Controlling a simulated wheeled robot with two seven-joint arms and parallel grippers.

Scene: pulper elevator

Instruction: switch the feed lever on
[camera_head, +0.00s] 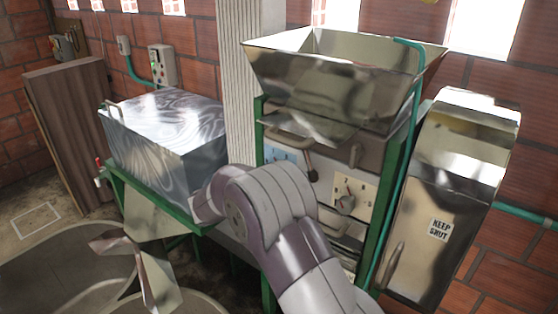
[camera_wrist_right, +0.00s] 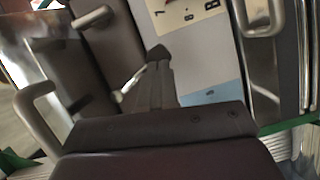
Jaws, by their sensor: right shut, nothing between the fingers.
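I cannot read which is the feed lever. In the wrist view the cream plate (camera_wrist_right: 183,12) is at the top and part of the blue plate (camera_wrist_right: 217,95) is at lower right. My right gripper (camera_wrist_right: 157,56) is shut and empty, in front of the pale panel between these plates. My left gripper is not in view.
A metal hopper (camera_head: 335,85) tops the machine. A tall steel cover (camera_head: 448,190) marked KEEP SHUT stands at right. A shiny metal box (camera_head: 165,140) sits on the green frame at left. Bar handles (camera_wrist_right: 262,15) and (camera_wrist_right: 40,115) flank my gripper.

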